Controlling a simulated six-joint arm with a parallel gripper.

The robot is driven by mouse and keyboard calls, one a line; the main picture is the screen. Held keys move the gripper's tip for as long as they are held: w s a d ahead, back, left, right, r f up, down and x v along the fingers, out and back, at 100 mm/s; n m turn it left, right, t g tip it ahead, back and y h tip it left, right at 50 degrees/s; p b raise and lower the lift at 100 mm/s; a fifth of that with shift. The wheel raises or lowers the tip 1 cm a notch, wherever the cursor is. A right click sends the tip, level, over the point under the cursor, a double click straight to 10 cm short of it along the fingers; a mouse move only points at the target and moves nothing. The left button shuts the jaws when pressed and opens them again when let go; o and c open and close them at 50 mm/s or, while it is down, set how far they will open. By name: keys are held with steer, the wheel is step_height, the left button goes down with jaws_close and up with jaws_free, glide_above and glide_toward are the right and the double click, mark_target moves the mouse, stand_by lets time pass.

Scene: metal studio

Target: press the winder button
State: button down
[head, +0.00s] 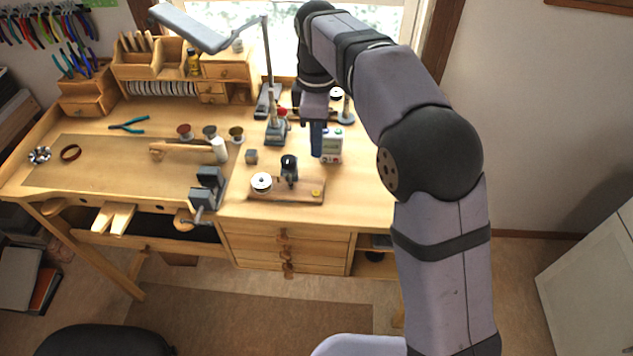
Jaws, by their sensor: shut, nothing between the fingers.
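The winder (287,190) is a wooden base near the front of the bench in the head view. It carries a white spool (261,182) at its left, a dark upright part (289,168) in the middle and a small yellow button (316,193) at its right end. My gripper (317,154) points down behind the winder's right half, its fingers shut and empty. It appears apart from the button, though its exact height above the bench is hard to tell.
A small white box (332,147) with coloured buttons stands just right of my gripper. A red-topped device (276,130) and a lamp (268,60) stand behind left. A grey vise (207,188) is left of the winder. The bench top right of the winder (358,190) is clear.

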mark_target(316, 192)
step_height(316, 192, down, 13)
steer(key=p, duration=0.3)
steer(key=shift+p, duration=0.35)
steer(key=shift+f, duration=0.15)
